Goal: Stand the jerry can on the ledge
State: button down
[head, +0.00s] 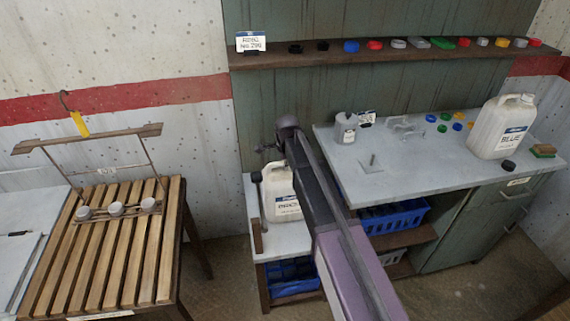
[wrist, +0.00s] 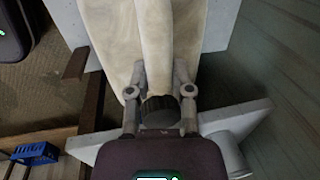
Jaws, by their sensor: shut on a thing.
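A cream jerry can (head: 283,195) with a white and blue label is at the low pale ledge (head: 249,244) left of the bench. It looks upright in the head view. My gripper (wrist: 160,75) is shut on its handle; the can's pale body (wrist: 110,30) and dark cap (wrist: 160,111) show in the wrist view. In the head view my arm hides part of the can's right side and most of the gripper. I cannot tell whether the can's base touches the ledge.
Blue crates (head: 395,217) sit below. A slatted table (head: 110,250) is left; a wall shelf (head: 400,53) holds several caps.

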jog(key=shift+f+b, duration=0.45)
jog(key=shift+f, duration=0.05)
jog(key=shift+c, duration=2.2)
grip_release()
jog(key=shift+d, duration=0.1)
jog(key=shift+r, duration=0.15)
